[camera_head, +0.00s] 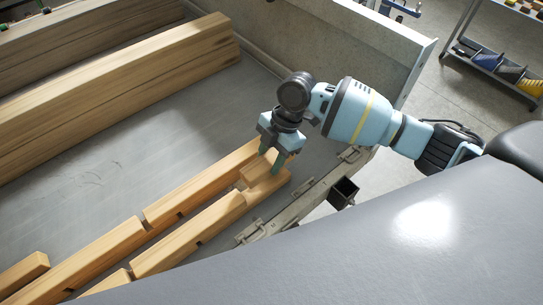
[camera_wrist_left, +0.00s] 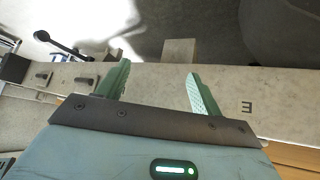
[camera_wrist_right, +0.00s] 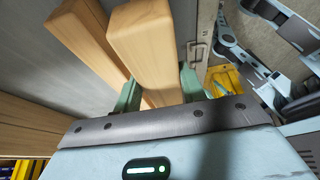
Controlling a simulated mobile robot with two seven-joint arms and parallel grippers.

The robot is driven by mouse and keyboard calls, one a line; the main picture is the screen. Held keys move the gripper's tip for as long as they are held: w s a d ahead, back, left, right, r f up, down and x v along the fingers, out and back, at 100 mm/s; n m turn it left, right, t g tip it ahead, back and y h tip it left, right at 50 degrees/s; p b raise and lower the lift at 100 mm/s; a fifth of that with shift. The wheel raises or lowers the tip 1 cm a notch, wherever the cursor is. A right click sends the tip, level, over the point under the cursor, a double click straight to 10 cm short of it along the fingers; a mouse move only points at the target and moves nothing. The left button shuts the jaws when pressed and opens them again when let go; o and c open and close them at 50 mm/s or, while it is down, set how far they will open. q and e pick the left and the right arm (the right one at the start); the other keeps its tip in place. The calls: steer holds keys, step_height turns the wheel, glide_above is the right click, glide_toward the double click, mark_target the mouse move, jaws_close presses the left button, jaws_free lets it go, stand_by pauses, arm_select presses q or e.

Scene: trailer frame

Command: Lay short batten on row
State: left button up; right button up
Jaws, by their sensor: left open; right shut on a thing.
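My right gripper (camera_head: 270,158) points down over the near end of the row, its green fingers shut on a short pale wooden batten (camera_head: 254,171). The batten lies at the ends of two long, notched battens, the far one (camera_head: 200,190) and the near one (camera_head: 205,222); whether it rests on them I cannot tell. In the right wrist view, a wooden piece (camera_wrist_right: 146,45) stands between the fingers (camera_wrist_right: 160,90), with another beam to its left. My left gripper (camera_wrist_left: 160,78) is open and empty above a grey trailer edge (camera_wrist_left: 225,85); it is outside the head view.
Thick timber beams (camera_head: 120,75) lie along the far side of the trailer floor (camera_head: 110,160). A side wall (camera_head: 385,45) stands behind my right arm. A shorter wooden end (camera_head: 25,270) shows at lower left. A shelf with bins (camera_head: 495,68) is at top right. The floor between beams and row is clear.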

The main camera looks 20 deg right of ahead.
steer(key=shift+f, duration=0.2)
steer(key=shift+f+b, duration=0.3)
steer(key=shift+f, duration=0.1)
steer(key=shift+f+b, duration=1.5)
steer(key=shift+f, duration=1)
arm_select(q)
steer(key=shift+g, duration=0.3)
steer(key=f, duration=0.1)
steer(key=s+f, duration=0.1)
steer(key=f, duration=0.2)
steer(key=shift+s+d, duration=0.15)
steer(key=shift+s, duration=0.15)
arm_select(e)
steer(key=shift+f, duration=0.35)
arm_select(q)
steer(key=shift+s, duration=0.3)
arm_select(e)
steer(key=o, duration=1.1)
steer(key=v, duration=0.6)
steer(key=shift+d+r, duration=0.1)
steer(key=shift+r, duration=0.3)
arm_select(q)
steer(key=shift+w+r, duration=0.1)
steer(key=shift+w, duration=0.25)
arm_select(e)
steer(key=shift+w+d+r, duration=0.1)
steer(key=shift+d+r, duration=0.1)
steer(key=shift+r, duration=0.3)
